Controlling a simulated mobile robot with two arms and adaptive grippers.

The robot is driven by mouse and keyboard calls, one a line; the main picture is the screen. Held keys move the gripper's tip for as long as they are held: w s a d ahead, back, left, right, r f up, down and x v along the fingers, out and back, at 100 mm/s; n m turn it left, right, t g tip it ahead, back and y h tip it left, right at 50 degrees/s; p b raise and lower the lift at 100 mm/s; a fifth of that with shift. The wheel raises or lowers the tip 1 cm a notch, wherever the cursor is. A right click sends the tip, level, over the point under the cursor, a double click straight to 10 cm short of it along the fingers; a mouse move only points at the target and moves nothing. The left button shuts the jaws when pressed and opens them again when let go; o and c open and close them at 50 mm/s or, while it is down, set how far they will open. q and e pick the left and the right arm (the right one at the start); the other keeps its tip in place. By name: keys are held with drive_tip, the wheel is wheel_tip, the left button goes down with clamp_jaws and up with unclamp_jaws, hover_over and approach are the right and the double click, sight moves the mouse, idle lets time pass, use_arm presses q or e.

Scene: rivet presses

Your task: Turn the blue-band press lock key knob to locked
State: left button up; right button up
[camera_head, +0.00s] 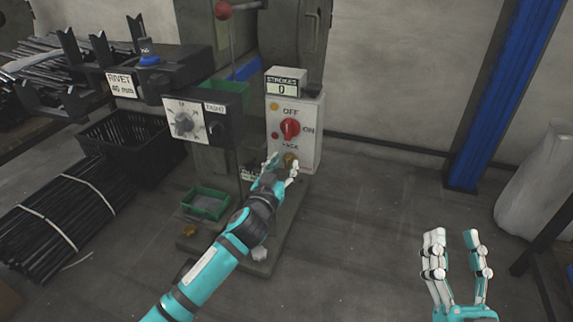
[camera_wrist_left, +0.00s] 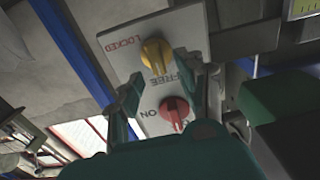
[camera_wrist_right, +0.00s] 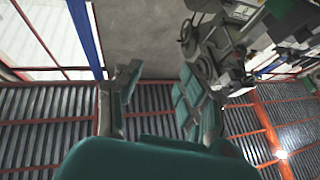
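The grey-white control box (camera_head: 307,150) stands on the press and carries a yellow lock key knob (camera_head: 291,160) low on its face. My right gripper (camera_head: 458,250) is open and empty, away from the press.
A red rotary switch (camera_head: 290,129) with OFF and ON labels sits above the knob. A dial box (camera_head: 203,115) juts out to the left. A green tray (camera_head: 206,203) lies on the press base. The floor to the right is clear up to a blue post (camera_head: 505,90).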

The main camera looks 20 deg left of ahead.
sight(288, 162)
use_arm(q)
drive_tip(key=shift+w, duration=1.2)
use_arm(e)
drive_tip(key=shift+s+r+t, duration=0.35)
drive_tip(key=shift+r+t, duration=0.1)
drive_tip(key=shift+r, duration=0.1)
drive_tip(key=shift+s+r+t, duration=0.35)
drive_tip(key=shift+r+t, duration=0.1)
drive_tip(key=shift+r, duration=0.1)
use_arm(q)
clamp_jaws()
